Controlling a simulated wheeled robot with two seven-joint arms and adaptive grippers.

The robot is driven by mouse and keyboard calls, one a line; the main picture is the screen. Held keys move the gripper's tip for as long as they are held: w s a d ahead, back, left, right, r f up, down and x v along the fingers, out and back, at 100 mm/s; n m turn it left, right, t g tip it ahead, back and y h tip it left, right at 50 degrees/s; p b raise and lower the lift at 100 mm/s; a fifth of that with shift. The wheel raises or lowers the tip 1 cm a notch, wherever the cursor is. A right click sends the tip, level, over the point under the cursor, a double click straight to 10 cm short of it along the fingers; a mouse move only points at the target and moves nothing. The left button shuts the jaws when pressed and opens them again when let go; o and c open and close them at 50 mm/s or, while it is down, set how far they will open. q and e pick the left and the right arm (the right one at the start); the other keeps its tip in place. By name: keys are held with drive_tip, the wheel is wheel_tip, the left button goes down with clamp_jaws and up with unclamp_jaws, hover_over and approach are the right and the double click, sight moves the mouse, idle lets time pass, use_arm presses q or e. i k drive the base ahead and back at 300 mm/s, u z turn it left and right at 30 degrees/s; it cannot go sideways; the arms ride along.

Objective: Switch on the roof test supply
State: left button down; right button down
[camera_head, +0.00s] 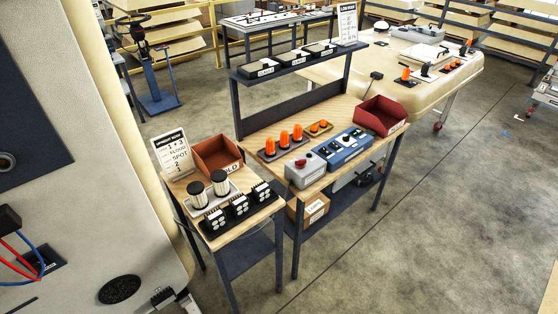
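A blue box with dark knobs or switches on top (345,148) stands on the wooden workbench (262,122). A grey box with a red button (304,170) stands just left of it. I cannot read a label on either, so I cannot tell which, if any, is the roof test supply, or whether it is on. A large cream shell (425,73) on a wheeled trolley stands behind, with orange beacons (405,74) and other small fittings on top. Neither of my grippers is in view.
A red bin (380,116) sits at the bench's right end. A smaller table in front holds a brown-red bin (217,154), two cylinders and several black units. A big cream panel (110,130) fills the left side. Open concrete floor (440,210) lies to the right.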

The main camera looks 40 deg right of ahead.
sight(300, 163)
drive_tip(key=z, duration=0.4)
drive_tip(key=i, duration=0.85)
drive_tip(key=z, duration=0.7)
